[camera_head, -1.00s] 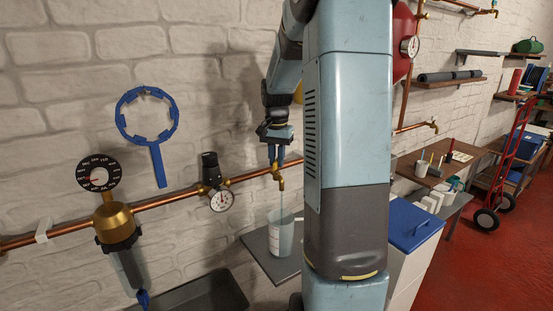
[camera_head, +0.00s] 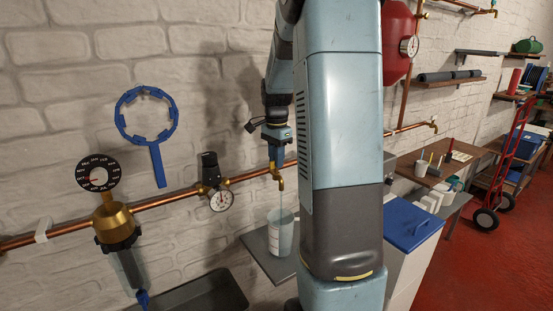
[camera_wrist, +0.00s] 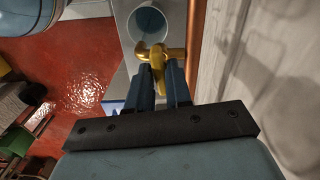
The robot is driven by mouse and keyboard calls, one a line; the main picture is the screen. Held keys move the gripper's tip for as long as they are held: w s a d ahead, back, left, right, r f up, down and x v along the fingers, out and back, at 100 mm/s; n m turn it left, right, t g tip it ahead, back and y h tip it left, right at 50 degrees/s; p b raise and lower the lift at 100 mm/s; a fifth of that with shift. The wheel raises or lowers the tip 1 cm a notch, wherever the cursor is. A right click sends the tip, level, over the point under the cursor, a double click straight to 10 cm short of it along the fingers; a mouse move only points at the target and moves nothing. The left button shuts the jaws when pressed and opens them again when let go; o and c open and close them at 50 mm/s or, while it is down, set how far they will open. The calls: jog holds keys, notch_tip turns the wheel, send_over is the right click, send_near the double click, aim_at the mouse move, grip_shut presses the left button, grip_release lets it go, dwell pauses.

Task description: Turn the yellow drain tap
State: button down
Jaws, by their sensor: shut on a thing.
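The yellow drain tap (camera_head: 278,175) sits on the copper pipe along the wall, with a thin stream running from its spout. My gripper (camera_head: 277,160) is above the tap, pointing down. In the wrist view the tap (camera_wrist: 157,50) shows at the fingertips, and my gripper (camera_wrist: 160,72) is shut on its handle. The exact contact is partly hidden by the fingers. A clear measuring jug (camera_head: 281,236) stands under the spout on a grey shelf; its round mouth shows in the wrist view (camera_wrist: 148,23).
The copper pipe (camera_head: 160,202) runs close to the wall. A pressure gauge (camera_head: 221,200) and a brass filter housing (camera_head: 112,222) are on it to the left. A blue ring wrench (camera_head: 157,160) hangs on the wall. A grey tray (camera_head: 205,297) lies below.

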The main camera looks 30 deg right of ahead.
jog(key=shift+m, duration=0.6)
jog(key=c, duration=1.2)
grip_release()
jog(key=shift+o, duration=0.2)
notch_tip(320, 180, up, 14)
jog(key=shift+f, duration=0.15)
